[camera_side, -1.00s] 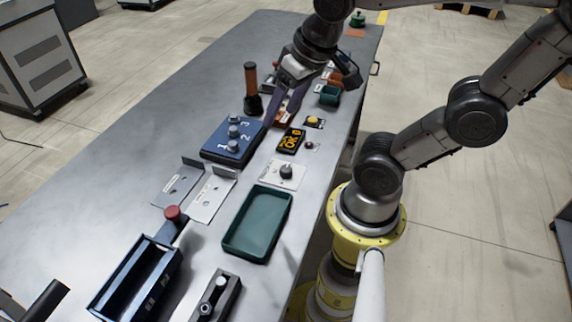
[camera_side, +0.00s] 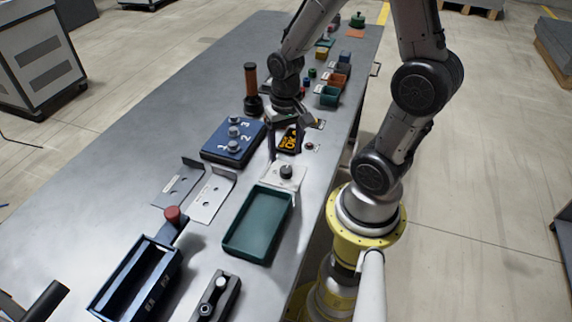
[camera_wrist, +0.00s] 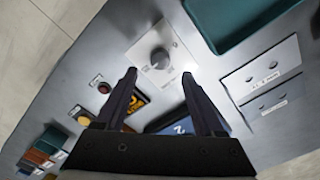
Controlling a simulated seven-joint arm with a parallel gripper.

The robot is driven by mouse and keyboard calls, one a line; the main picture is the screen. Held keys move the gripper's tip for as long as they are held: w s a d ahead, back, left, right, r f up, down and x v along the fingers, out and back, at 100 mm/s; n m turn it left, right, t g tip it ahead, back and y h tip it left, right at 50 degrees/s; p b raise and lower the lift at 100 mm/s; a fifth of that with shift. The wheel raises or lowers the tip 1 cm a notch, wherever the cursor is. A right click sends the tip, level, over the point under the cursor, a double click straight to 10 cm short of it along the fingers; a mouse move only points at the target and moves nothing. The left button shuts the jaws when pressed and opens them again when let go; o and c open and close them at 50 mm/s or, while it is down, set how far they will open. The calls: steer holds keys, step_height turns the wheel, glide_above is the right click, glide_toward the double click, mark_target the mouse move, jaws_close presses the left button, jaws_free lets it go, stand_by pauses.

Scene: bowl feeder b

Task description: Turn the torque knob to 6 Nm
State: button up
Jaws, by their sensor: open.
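The torque knob (camera_side: 286,171) is a dark round knob on a pale square dial plate (camera_side: 291,182), between the green tray and the display box. In the wrist view the knob (camera_wrist: 160,58) stands on its plate (camera_wrist: 172,42), just beyond my fingertips and roughly midway between them. The dial marks are too small to read. My gripper (camera_wrist: 159,75) is open and empty, its two dark fingers apart. In the side view my gripper (camera_side: 286,150) points down beside the display, on the far side of the knob. I cannot tell that it touches anything.
A green tray (camera_side: 231,246) lies near the knob plate. A blue numbered block (camera_side: 215,150), a black display with orange text (camera_side: 289,139) and a red button (camera_side: 309,146) are close by. An orange-handled tool (camera_side: 251,80) stands behind. Metal brackets (camera_side: 212,199) lie to the left.

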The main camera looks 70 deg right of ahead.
mark_target(286, 169)
step_height(286, 169, down, 6)
steer(key=shift+f, duration=0.1)
stand_by(0.4)
jaws_close()
